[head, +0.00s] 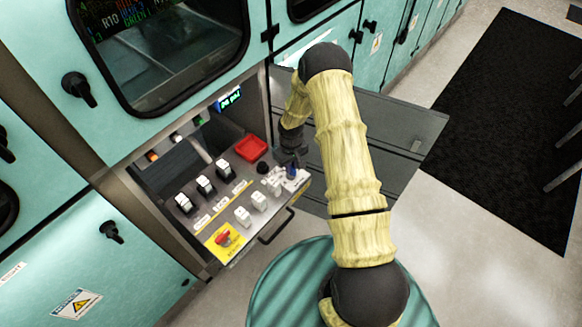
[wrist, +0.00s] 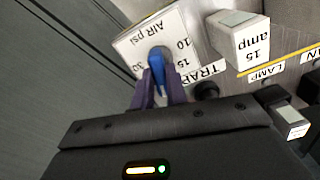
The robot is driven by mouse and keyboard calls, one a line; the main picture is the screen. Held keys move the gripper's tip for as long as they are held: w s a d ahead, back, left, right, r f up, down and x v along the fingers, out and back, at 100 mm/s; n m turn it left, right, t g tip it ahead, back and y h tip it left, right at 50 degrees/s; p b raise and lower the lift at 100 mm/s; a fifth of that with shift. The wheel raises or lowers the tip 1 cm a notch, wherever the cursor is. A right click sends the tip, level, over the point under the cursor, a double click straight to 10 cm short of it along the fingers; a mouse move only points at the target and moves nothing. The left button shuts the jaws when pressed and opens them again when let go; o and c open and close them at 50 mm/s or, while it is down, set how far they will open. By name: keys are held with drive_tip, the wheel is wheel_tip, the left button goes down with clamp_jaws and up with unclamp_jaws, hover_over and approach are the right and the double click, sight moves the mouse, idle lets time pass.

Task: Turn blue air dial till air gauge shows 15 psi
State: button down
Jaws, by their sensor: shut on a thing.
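The blue air dial (wrist: 157,66) sits on a white label plate (wrist: 133,42) marked "AIR psi", with 10, 15 and 30 readable around it. My gripper (wrist: 158,88) has its two purple fingers shut on the dial, one on each side. In the head view my gripper (head: 290,157) is at the right end of the control panel, over the blue dial (head: 292,172). The fingers partly hide the dial, and I cannot tell which mark it points to. A small display (head: 230,98) at the back of the bay shows green text, too small to read surely.
A black knob (wrist: 207,90) and a white "15 amp" block (wrist: 241,39) stand close to the dial. A handle (head: 277,228) runs along the panel's front.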

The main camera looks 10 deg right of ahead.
drive_tip(key=n+b, duration=0.1)
drive_tip(key=n, duration=1)
drive_tip(key=shift+n, duration=0.4)
drive_tip(key=c, duration=1.4)
unclamp_jaws()
wheel_tip(320, 180, up, 18)
drive_tip(key=b, duration=0.1)
drive_tip(key=shift+f+b, duration=0.25)
drive_tip(key=shift+b, duration=0.1)
